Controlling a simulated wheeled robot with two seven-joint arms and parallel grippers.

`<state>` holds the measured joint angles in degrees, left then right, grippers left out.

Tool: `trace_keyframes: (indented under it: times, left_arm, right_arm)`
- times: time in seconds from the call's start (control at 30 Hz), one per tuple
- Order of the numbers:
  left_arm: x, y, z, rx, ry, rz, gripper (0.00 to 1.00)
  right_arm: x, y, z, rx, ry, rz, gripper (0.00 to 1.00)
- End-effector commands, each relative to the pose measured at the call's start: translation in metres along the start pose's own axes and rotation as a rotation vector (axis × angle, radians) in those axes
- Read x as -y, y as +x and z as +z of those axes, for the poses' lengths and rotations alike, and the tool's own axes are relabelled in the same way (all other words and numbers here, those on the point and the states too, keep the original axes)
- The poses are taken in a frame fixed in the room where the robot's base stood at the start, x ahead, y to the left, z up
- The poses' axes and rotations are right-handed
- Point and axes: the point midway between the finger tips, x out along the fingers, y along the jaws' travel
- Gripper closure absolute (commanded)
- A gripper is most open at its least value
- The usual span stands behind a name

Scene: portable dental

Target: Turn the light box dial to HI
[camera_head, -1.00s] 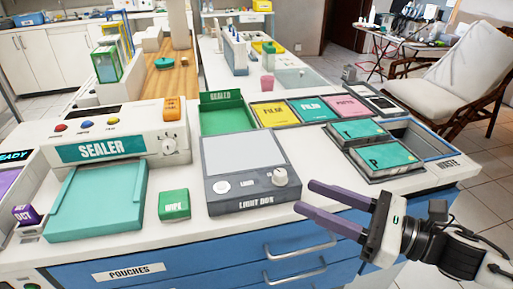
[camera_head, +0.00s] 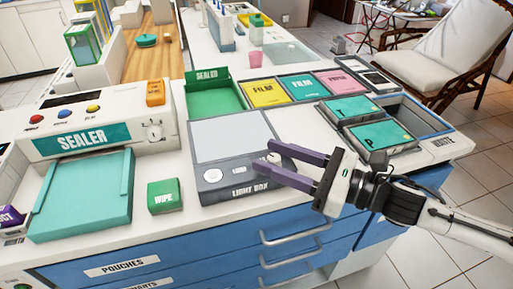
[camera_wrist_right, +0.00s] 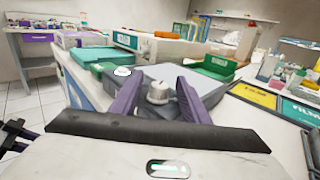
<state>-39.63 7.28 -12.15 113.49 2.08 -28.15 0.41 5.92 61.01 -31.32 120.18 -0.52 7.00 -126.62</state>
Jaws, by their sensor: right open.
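The grey light box (camera_head: 212,186) lies on the white counter, with a pale screen panel at its back and a label on its front. Its dial (camera_head: 275,149) is at the right of its front strip, partly hidden by my finger in the head view. My right gripper (camera_head: 263,161) is open, its purple fingers reaching over the light box's right front corner. In the right wrist view the white dial (camera_wrist_right: 157,93) shows between the two spread fingers (camera_wrist_right: 157,103), with no clear contact. The dial's setting is too small to read.
The sealer (camera_head: 90,140) and a green wipe box (camera_head: 162,196) stand left of the light box. A green tray (camera_head: 212,101) and film boxes (camera_head: 262,93) are behind it. Teal packs (camera_head: 378,136) sit in trays at the right. Drawer handles (camera_head: 295,233) stick out below the counter edge.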

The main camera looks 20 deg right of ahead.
Motion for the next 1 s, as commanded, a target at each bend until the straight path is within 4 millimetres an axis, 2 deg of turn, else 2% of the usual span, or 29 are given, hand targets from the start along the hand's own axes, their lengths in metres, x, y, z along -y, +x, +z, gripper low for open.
trace_keyframes:
  times: [0.3, 0.73, 1.0]
  left_arm:
    - [0.002, -0.003, -0.007, -0.006, -0.003, -0.004, 0.69]
    - [0.004, -0.002, -0.004, 0.001, -0.003, -0.007, 0.69]
    - [0.004, -0.003, -0.003, 0.003, -0.002, -0.007, 0.69]
  right_arm:
    - [0.0, 0.035, 0.002, 0.003, 0.001, 0.001, 0.58]
    - [-0.001, 0.043, 0.0, -0.001, 0.0, 0.002, 0.58]
    - [-0.001, 0.042, 0.0, -0.001, 0.0, 0.002, 0.99]
